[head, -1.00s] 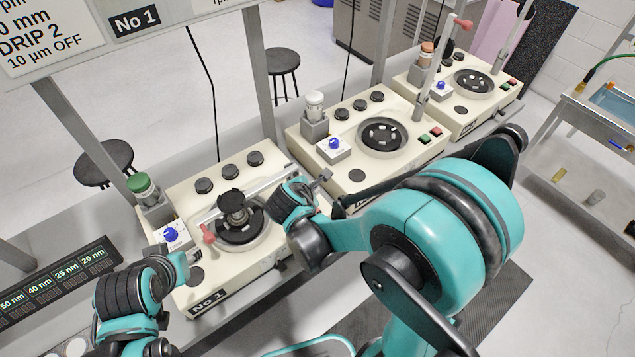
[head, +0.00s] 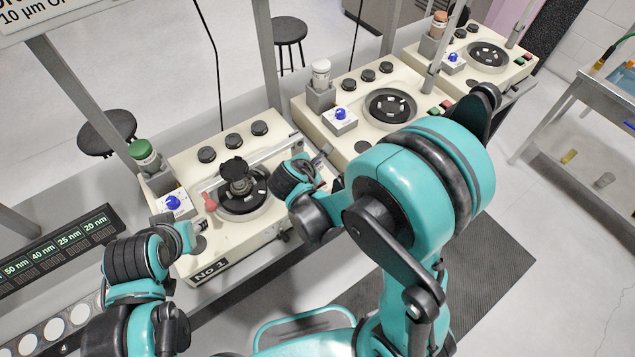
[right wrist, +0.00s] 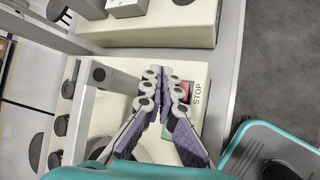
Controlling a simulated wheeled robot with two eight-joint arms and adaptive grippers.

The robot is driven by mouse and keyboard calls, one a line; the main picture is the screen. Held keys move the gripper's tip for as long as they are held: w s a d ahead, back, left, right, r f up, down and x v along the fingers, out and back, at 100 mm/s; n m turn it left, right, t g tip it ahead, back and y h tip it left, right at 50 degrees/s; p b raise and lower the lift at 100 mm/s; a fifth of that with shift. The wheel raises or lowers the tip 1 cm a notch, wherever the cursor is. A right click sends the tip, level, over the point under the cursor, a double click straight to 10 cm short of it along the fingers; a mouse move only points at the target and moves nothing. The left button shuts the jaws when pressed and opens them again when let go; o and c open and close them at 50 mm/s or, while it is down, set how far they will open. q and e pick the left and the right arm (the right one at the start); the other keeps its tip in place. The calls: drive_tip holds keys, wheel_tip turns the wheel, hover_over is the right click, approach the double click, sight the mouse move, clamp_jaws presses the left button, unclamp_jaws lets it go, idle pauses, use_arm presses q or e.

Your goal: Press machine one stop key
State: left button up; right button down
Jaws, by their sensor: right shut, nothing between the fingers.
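Machine one (head: 192,262) is the cream unit labelled No 1 at the left of the head view, with its lever arm lowered over the round plate. In the right wrist view the red stop key (right wrist: 187,90) shows in part beside the word STOP, with a green key (right wrist: 168,152) below it. My right gripper (right wrist: 165,80) is shut and empty over these keys. Its fingers cover part of the red key; I cannot tell whether they touch it. In the head view my right wrist hides the keys.
A second machine (head: 360,115) and a third stand to the right along the bench. The lever hinge post (right wrist: 100,75) of machine one is close to my right gripper. A green-capped bottle (head: 143,150) stands at its back left corner. A metal cart (head: 600,105) is far right.

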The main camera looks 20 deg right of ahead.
use_arm(q)
wheel_tip(320, 180, down, 4)
drive_tip(key=b, duration=0.3)
drive_tip(key=shift+f+b, duration=0.2)
drive_tip(key=shift+b, duration=0.1)
use_arm(e)
wheel_tip(320, 180, down, 5)
drive_tip(key=shift+r, duration=0.1)
idle(0.7)
use_arm(q)
drive_tip(key=shift+f+b, duration=0.5)
use_arm(e)
drive_tip(key=shift+f, duration=0.45)
use_arm(q)
drive_tip(key=shift+f+b, duration=0.5)
use_arm(e)
drive_tip(key=shift+f, duration=0.45)
use_arm(q)
drive_tip(key=shift+r, duration=0.1)
drive_tip(key=shift+r+p, duration=0.6)
drive_tip(key=shift+p, duration=0.05)
use_arm(e)
drive_tip(key=shift+r, duration=0.9)
drive_tip(key=shift+r, duration=0.1)
wheel_tip(320, 180, up, 5)
drive_tip(key=p, duration=0.4)
use_arm(q)
wheel_tip(320, 180, up, 4)
drive_tip(key=shift+f, duration=0.1)
